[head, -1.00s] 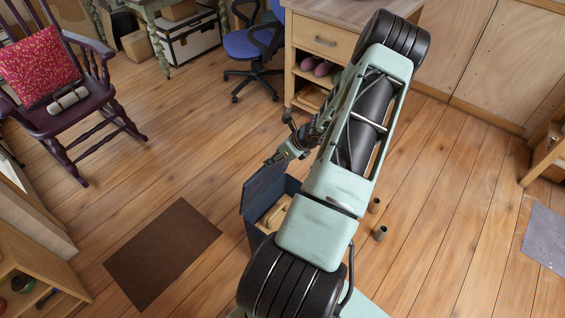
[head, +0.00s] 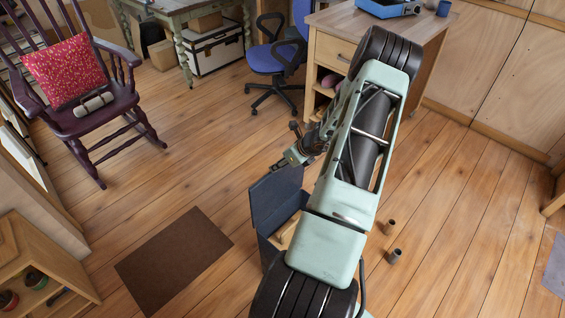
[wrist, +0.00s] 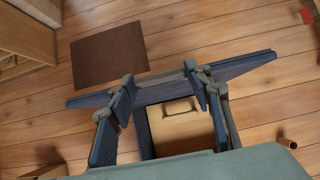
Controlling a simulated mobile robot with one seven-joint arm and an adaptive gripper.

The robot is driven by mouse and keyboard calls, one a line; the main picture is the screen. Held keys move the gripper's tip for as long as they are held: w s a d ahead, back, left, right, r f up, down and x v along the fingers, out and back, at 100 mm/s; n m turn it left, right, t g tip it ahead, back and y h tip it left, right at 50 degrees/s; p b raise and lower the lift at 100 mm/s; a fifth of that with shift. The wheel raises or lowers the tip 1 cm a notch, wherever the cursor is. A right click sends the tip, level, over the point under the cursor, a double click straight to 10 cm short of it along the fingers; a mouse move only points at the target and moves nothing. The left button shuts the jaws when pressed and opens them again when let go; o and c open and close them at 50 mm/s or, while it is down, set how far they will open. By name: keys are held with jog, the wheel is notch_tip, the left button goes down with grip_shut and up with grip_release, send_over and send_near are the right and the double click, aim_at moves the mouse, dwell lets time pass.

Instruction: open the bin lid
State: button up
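The dark blue bin (head: 266,249) stands on the floor, partly hidden behind my arm in the head view. Its lid (head: 275,198) is raised, standing up on the left side of the opening. A tan object (head: 288,232) shows inside. In the wrist view the lid (wrist: 250,66) appears nearly edge-on as a long dark strip, with the tan box (wrist: 180,130) in the bin below it. My gripper (wrist: 160,76) is open, its fingers wide apart near the lid's edge; contact is unclear. In the head view my gripper (head: 283,162) is just above the lid's top edge.
A brown mat (head: 174,259) lies left of the bin. Two small cups (head: 392,256) stand on the floor to the right. A desk (head: 330,50), blue office chair (head: 275,60) and purple rocking chair (head: 90,110) stand farther back.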

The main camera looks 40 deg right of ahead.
jog(key=shift+o, duration=1.4)
jog(key=v, duration=1.2)
